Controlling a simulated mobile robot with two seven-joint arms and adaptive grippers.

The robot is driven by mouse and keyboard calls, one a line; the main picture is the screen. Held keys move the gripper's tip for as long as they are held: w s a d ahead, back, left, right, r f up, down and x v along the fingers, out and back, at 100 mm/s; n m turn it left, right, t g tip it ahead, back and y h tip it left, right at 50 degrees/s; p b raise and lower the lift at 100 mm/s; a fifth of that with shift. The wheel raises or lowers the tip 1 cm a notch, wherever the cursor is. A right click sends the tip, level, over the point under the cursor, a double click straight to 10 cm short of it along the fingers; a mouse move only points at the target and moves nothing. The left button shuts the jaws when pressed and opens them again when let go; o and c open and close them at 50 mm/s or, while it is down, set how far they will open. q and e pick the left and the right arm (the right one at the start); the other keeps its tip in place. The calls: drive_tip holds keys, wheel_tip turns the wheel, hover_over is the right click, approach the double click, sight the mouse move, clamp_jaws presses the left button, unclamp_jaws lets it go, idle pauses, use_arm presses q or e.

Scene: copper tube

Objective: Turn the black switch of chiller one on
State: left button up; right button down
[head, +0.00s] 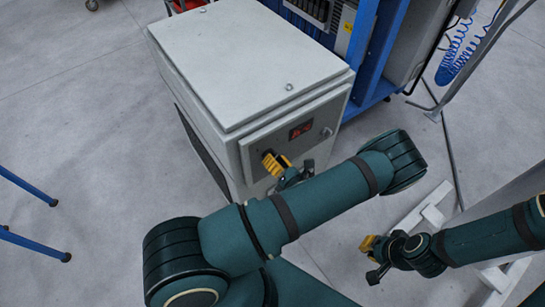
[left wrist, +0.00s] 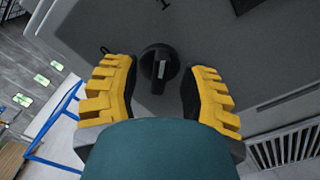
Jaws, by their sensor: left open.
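The chiller is a light grey box (head: 250,62) in the middle of the head view, with a front panel and a small red-lit display (head: 301,129). The black switch (left wrist: 160,66) is a round knob with a raised grip, seen in the left wrist view on the dark grey panel. My left gripper (left wrist: 162,88) is open, with one yellow-and-black finger on each side of the switch and a gap at each side. In the head view, the left gripper (head: 275,163) is at the panel's left part and largely hides the switch. My right gripper (head: 372,257) is away from the chiller, at lower right.
A blue-framed rack (head: 362,40) stands right behind the chiller. A coiled blue hose (head: 460,58) hangs at upper right. Blue legs (head: 35,243) stand at the left edge. The grey floor (head: 80,110) left of the chiller is clear.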

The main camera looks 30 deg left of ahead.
use_arm(q)
drive_tip(key=v, duration=1)
drive_tip(key=shift+d, duration=0.35)
drive_tip(key=shift+s, duration=0.1)
drive_tip(key=s+a+f+n+g+h, duration=0.3)
drive_tip(key=s+f+n+g, duration=0.1)
drive_tip(key=s+n+g, duration=0.4)
drive_tip(key=s+d+f+n+g+h, duration=0.2)
drive_tip(key=s+d+n+g+h, duration=0.4)
drive_tip(key=s+n+h, duration=0.25)
drive_tip(key=w+d+r+n+t+h, duration=0.35)
drive_tip(key=d+n+h, duration=0.25)
drive_tip(key=n+h, duration=0.3)
drive_tip(key=w+a+r+n+t, duration=0.2)
drive_tip(key=w+n+t, duration=0.3)
drive_tip(key=w+n, duration=0.2)
drive_tip(key=shift+a+r+n, duration=0.15)
drive_tip(key=shift+n, duration=0.3)
